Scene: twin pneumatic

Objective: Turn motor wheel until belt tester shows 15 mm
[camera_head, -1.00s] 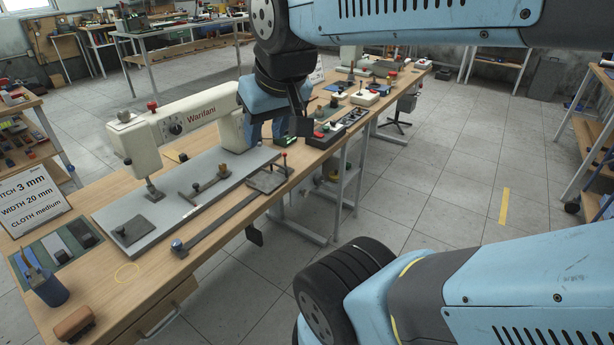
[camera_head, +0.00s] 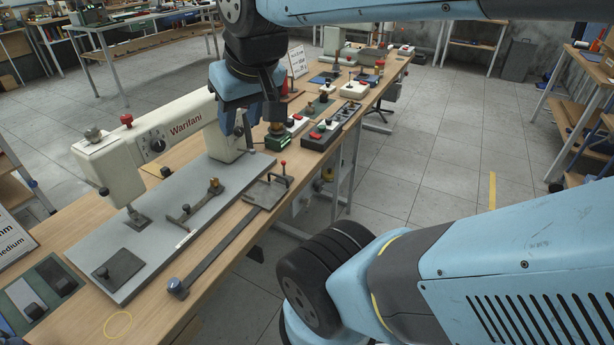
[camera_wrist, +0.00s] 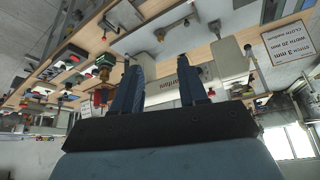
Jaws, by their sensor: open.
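My gripper (camera_head: 260,128) is above the bench at the right end of the cream Warifani sewing machine (camera_head: 160,140), fingers down. In the wrist view its two blue fingers (camera_wrist: 161,68) are apart, with nothing held between them. A green device with a brass top (camera_head: 279,136) stands on the bench just right of the fingers in the head view. A brass part (camera_wrist: 105,64) shows left of the fingers in the wrist view.
The grey machine plate (camera_head: 165,235) carries a small clamp bar (camera_head: 195,200). A long flat bar with a blue knob (camera_head: 177,288) lies along the bench's front edge. Control boxes (camera_head: 322,134) stand farther along the bench. Open floor (camera_head: 425,190) lies right of it.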

